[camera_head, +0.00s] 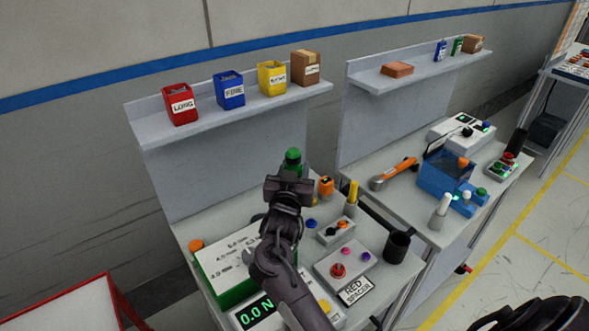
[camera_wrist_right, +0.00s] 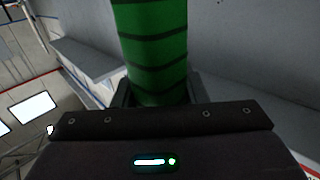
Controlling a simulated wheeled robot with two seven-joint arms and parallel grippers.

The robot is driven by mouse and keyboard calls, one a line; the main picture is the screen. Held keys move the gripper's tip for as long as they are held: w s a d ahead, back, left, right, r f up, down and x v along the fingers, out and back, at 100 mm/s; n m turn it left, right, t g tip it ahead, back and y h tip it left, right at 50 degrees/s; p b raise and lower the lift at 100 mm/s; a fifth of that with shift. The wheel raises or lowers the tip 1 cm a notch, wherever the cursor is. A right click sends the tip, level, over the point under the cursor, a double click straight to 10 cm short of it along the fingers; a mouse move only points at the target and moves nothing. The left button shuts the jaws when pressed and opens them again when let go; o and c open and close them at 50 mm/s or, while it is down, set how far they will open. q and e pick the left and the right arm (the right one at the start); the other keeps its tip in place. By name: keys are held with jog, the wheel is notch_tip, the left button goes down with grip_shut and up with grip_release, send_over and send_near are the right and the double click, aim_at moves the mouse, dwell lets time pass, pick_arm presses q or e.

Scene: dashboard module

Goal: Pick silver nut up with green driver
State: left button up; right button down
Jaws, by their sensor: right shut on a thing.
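The green driver (camera_head: 292,158) stands up from my right gripper (camera_head: 290,174), over the back of the near bench. In the right wrist view its ribbed green handle (camera_wrist_right: 150,50) fills the space between the fingers of my right gripper (camera_wrist_right: 158,95). The right gripper is shut on it. The driver's lower end and tip are hidden behind the gripper and arm. I cannot make out the silver nut in either view. My left gripper is not in view.
The near bench holds a green-sided box (camera_head: 228,282) with a printed top, a small grey block (camera_head: 336,231), a button box (camera_head: 343,262) and a black cup (camera_head: 397,246). A yellow-handled tool (camera_head: 351,195) stands right of the gripper. A shelf (camera_head: 237,107) with coloured bins is behind.

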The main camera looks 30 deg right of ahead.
jog(key=shift+f+b, duration=0.3)
jog(key=shift+f, duration=0.15)
dwell(0.7)
jog(key=shift+r, duration=0.15)
jog(key=shift+r+p, duration=2.15)
jog(key=shift+p, duration=0.05)
